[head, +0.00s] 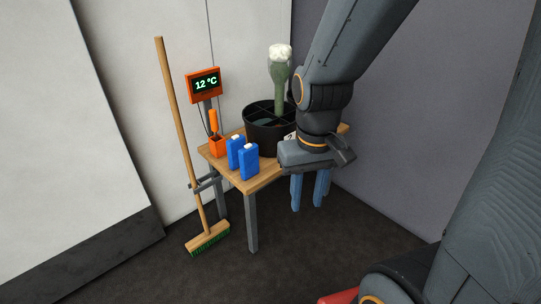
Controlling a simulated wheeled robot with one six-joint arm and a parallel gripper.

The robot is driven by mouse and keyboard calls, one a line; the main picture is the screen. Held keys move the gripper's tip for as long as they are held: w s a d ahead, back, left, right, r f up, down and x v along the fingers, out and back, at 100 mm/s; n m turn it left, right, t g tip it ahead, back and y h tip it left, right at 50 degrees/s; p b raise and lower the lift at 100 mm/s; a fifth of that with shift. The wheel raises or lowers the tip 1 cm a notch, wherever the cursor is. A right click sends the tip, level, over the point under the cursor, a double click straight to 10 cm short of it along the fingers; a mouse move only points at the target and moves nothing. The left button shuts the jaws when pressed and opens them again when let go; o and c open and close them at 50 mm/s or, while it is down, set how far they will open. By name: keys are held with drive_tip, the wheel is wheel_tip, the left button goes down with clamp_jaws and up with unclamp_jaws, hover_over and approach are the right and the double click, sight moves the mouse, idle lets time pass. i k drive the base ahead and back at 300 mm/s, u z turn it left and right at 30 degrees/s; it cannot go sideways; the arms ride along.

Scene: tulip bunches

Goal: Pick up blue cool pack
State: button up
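Two blue cool packs stand upright side by side on the small wooden table (268,177). One cool pack (236,152) is farther back and left. The other cool pack (248,162) is nearer and to the right, close to the table's front edge. My gripper (309,193) points down at the right of the packs, by the table's right front side. Its blue-grey fingers are apart with nothing seen between them. It is clear of both packs in the picture; its exact distance from the table is hard to tell.
A black divided bucket (262,138) holds a white-topped bunch in green wrap (280,76), partly behind my arm. A broom (182,130) leans left of the table.

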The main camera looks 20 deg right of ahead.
sight(249, 157)
drive_tip(key=z, duration=0.25)
drive_tip(key=i, duration=0.95)
drive_tip(key=u, duration=0.55)
